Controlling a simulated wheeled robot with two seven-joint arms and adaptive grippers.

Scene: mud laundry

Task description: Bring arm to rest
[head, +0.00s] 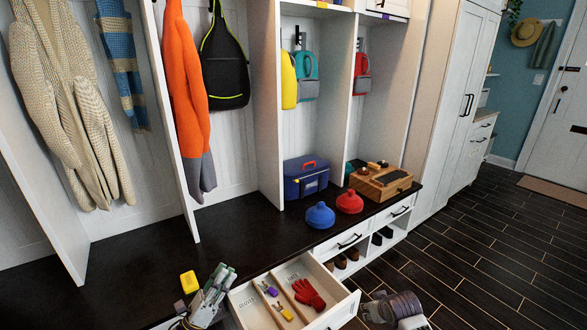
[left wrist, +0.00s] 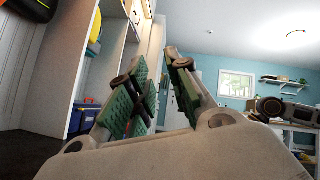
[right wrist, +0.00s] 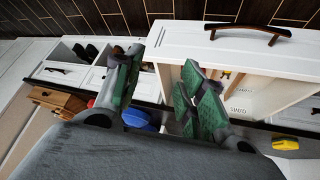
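My left gripper (head: 222,275) is in the head view over the dark bench, just left of the open drawer. Its green-padded fingers stand apart in the left wrist view (left wrist: 160,85), with nothing held between them. My right arm (head: 395,308) shows at the bottom of the head view, right of the drawer; its fingers cannot be made out there. In the right wrist view, my right gripper (right wrist: 155,95) has its fingers apart and empty, with the open drawer and bench behind them.
The open drawer (head: 345,308) juts out between my arms. It holds a red glove (head: 308,293) and small purple and yellow items. A yellow object (head: 189,282), blue hat (head: 320,215), red hat (head: 349,202), wooden box (head: 380,184) and blue toolbox (head: 306,180) stand on the bench. Floor right is clear.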

